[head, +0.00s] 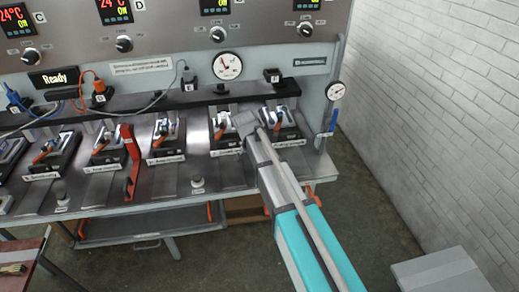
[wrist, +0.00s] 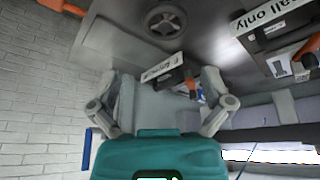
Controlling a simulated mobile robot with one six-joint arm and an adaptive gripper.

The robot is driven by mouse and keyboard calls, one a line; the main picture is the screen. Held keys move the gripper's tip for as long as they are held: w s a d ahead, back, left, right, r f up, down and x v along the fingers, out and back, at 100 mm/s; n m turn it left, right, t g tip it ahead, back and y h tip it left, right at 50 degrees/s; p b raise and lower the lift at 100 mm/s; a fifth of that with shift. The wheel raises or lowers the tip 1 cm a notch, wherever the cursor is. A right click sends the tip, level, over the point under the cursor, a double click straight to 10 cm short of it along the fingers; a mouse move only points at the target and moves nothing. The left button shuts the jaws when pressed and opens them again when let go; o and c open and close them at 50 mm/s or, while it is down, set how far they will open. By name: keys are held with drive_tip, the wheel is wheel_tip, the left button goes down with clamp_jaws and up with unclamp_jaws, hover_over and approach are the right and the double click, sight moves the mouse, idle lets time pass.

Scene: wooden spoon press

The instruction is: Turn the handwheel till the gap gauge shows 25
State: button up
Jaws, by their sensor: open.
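A dark round handwheel (wrist: 165,20) with spokes is at the top of the wrist view, on the metal bench surface. I cannot make it out in the head view, where my arm covers part of the bench front. My gripper (wrist: 160,82) is open, its two fingers spread on either side of a labelled clamp station (wrist: 172,82), apart from the wheel. In the head view my gripper (head: 245,123) is over the right end of the bench. Two round dials show, a large one (head: 228,66) and a smaller one (head: 334,91); I cannot read their numbers or tell which is the gap gauge.
Several clamp stations with orange handles (head: 167,130) line the bench. A red lever (head: 131,155) stands among them. A control panel (head: 170,30) with displays and knobs is above. A white brick wall (head: 440,90) is at right. A grey box (head: 440,272) is at lower right.

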drive_tip(key=p+v, duration=0.5)
drive_tip(key=v, duration=0.1)
idle(0.7)
drive_tip(key=shift+d, duration=0.1)
idle(0.5)
drive_tip(key=w+d+f+n+g+y+b, duration=0.1)
drive_tip(key=d+n+y, duration=0.2)
drive_tip(key=n, duration=0.7)
drive_tip(key=w+d+f+n+g+y, duration=0.1)
drive_tip(key=w+d+n+y, duration=0.1)
drive_tip(key=d+n, duration=0.4)
drive_tip(key=n+y, duration=0.1)
drive_tip(key=n, duration=0.3)
drive_tip(key=shift+w+n+b, duration=0.25)
drive_tip(key=shift+n+b, duration=0.05)
drive_tip(key=shift+b, duration=0.1)
drive_tip(key=shift+d, duration=0.1)
drive_tip(key=shift+f, duration=0.15)
drive_tip(key=b+x, duration=0.8)
drive_tip(key=x, duration=0.1)
drive_tip(key=b+x, duration=0.4)
drive_tip(key=shift+s+a+f+b, duration=0.1)
drive_tip(key=shift+a+f+b, duration=0.05)
drive_tip(key=shift+a+b, duration=0.25)
